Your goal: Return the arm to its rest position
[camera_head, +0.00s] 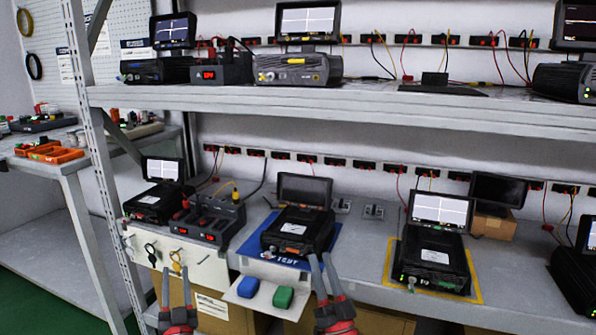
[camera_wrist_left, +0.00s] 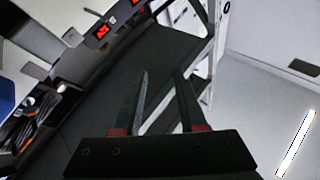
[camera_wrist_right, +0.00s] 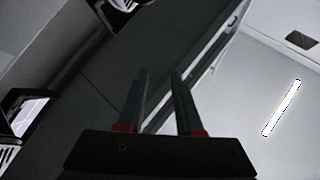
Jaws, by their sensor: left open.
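My left gripper (camera_head: 175,271) is at the lower left of the head view, pointing up, in front of the lower shelf. Its two fingers are apart with nothing between them; they also show in the left wrist view (camera_wrist_left: 162,75). My right gripper (camera_head: 323,259) is in front of the shelf edge, just right of the small white tray. Its fingers are apart and empty, also in the right wrist view (camera_wrist_right: 160,72). In the head view, its fingertips overlap the area near the black device (camera_head: 295,229) on the blue mat; I cannot tell the distance.
The lower shelf holds a black device (camera_head: 433,256) on a yellow-edged mat. A small tray (camera_head: 246,301) with a blue and a green block projects below the shelf edge. A white panel with hooks (camera_head: 204,273) hangs on its left. The upper shelf (camera_head: 220,98) overhangs behind.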

